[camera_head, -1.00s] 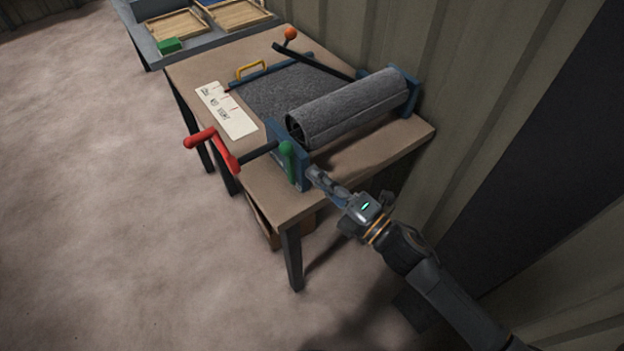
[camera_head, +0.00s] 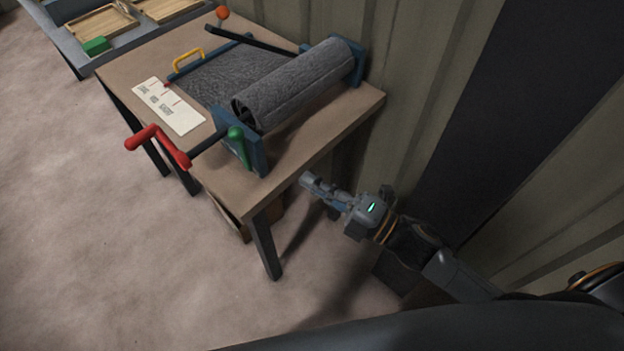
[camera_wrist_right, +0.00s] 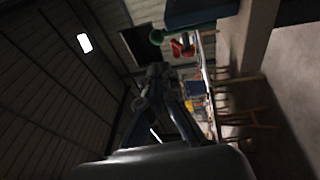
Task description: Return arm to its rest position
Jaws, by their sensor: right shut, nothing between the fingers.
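My right gripper (camera_head: 312,184) is shut and empty in the head view. It is in the air beside the near right edge of the brown table (camera_head: 196,62), apart from everything on it. In the wrist view my right gripper (camera_wrist_right: 157,75) points away from the camera in dim light. My left gripper is not in view.
The table holds a grey fabric roll (camera_head: 300,82) in blue brackets, a red crank (camera_head: 158,143), a green handle (camera_head: 238,146) and a marked white card (camera_head: 168,107). A ribbed wall (camera_head: 420,60) stands close on the right. Bare floor (camera_head: 80,240) is open on the left.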

